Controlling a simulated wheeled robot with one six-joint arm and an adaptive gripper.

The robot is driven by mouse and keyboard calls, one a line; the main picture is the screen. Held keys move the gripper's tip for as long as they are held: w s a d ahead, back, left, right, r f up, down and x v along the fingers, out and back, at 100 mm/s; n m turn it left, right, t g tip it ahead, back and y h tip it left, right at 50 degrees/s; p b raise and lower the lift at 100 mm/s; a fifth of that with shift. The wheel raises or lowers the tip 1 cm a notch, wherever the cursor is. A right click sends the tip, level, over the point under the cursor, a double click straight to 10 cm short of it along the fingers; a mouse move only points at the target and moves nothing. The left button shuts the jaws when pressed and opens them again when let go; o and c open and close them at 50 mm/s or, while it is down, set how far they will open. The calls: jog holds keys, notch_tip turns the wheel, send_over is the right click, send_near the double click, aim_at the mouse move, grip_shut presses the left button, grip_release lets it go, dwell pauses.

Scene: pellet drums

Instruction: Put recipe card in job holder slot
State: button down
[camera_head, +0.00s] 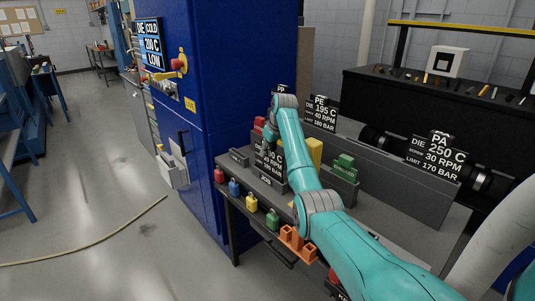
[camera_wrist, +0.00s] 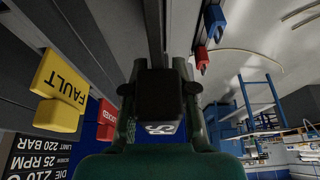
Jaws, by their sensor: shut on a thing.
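My gripper (camera_head: 268,143) is over the far left part of the grey bench, partly hidden by my teal arm. It is shut on a black recipe card (camera_head: 271,166) with white print, which looks upright, just above or at a dark block with a small white label (camera_head: 265,180). I cannot tell whether the card's lower edge is inside a slot. In the wrist view a dark block (camera_wrist: 158,95) is between the green fingers, with a white marking at its near end. Other black cards stand behind: the PE card (camera_head: 320,112) and the PA card (camera_head: 437,155).
Red, blue, yellow and green padlock-like tags (camera_head: 252,203) hang along the bench front. A green block (camera_head: 344,167) and a yellow block (camera_head: 315,152) stand near my arm. A tall blue cabinet (camera_head: 250,80) rises at left. The wrist view shows a yellow FAULT block (camera_wrist: 60,95).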

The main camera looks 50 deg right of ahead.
jog(key=shift+f, duration=0.65)
jog(key=c, duration=0.9)
grip_release()
jog(key=v, duration=1.2)
jog(key=shift+s+a, duration=0.1)
